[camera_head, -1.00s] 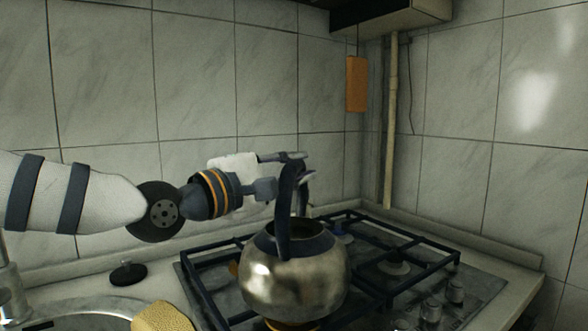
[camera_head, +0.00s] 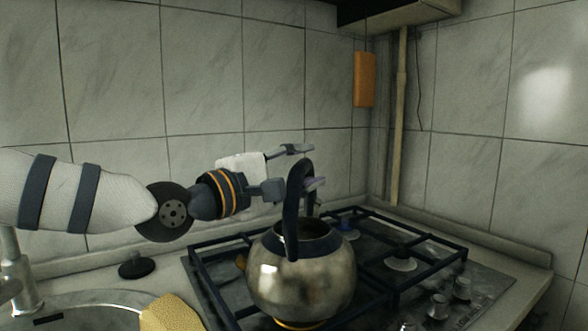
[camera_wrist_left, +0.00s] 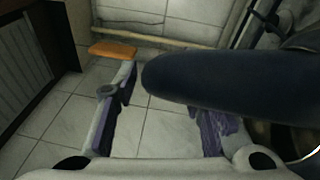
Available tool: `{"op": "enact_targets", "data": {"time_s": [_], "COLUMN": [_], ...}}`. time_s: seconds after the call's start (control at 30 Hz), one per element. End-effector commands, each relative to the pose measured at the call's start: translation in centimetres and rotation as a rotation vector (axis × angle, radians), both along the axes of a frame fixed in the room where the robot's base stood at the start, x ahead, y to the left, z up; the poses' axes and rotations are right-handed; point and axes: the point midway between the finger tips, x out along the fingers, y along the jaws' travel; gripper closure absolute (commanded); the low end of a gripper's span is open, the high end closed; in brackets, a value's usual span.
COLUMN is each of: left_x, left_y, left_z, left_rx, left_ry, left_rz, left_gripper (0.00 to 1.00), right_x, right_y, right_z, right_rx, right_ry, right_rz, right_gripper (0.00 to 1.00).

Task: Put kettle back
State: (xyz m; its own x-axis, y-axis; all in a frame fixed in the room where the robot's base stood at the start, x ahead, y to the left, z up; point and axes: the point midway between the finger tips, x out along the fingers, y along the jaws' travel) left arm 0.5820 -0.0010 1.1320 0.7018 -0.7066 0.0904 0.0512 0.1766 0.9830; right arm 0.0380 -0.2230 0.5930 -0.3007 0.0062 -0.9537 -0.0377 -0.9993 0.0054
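The kettle (camera_head: 300,284), round and shiny metal with an open dark top, stands upright at the front left of the gas hob. Its dark blue arched handle (camera_head: 291,222) is raised. My left gripper (camera_head: 304,167) is at the top of the handle, one finger above and behind it, the other beside it. In the left wrist view the handle (camera_wrist_left: 225,75) crosses large and close, and the gripper's two fingers (camera_wrist_left: 160,125) are well apart. They do not look closed on the handle; contact is unclear. My right gripper is not in view.
The hob (camera_head: 478,290) has dark grates (camera_head: 420,233), several burners and knobs at the front right. A sink (camera_head: 85,312), a yellow sponge-like thing (camera_head: 170,314) and a black plug (camera_head: 133,266) are at left. An orange board (camera_head: 365,79) hangs on the tiled wall behind.

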Motion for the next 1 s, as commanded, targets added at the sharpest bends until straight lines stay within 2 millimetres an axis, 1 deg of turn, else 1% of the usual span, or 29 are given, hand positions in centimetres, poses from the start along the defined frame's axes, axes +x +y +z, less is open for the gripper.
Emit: {"op": "enact_targets", "data": {"time_s": [0.07, 0.1, 0.4, 0.6, 0.8, 1.0], "left_x": [-0.1, -0.3, -4.7, -7.2, -8.4, -8.5], "left_y": [0.0, 0.3, 4.8, 7.3, 8.4, 8.5], "left_z": [1.0, 1.1, 0.5, 0.1, -0.2, -0.3], "left_rx": [0.001, -0.001, -0.003, -0.004, -0.001, 0.001], "left_ry": [-0.008, -0.005, -0.003, -0.003, -0.001, -0.001], "left_rz": [0.0, 0.002, 0.001, 0.002, 0.0, -0.001], "left_gripper": [0.63, 0.63, 0.63, 0.63, 0.63, 0.63], "right_x": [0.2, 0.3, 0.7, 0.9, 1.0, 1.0], "right_y": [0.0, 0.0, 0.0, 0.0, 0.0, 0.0], "right_z": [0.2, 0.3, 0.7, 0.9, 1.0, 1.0], "right_rx": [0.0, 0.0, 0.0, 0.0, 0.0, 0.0], "right_ry": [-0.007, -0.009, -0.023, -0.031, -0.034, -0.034], "right_rz": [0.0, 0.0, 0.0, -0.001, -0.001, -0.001], "right_gripper": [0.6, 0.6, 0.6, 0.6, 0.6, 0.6]}}
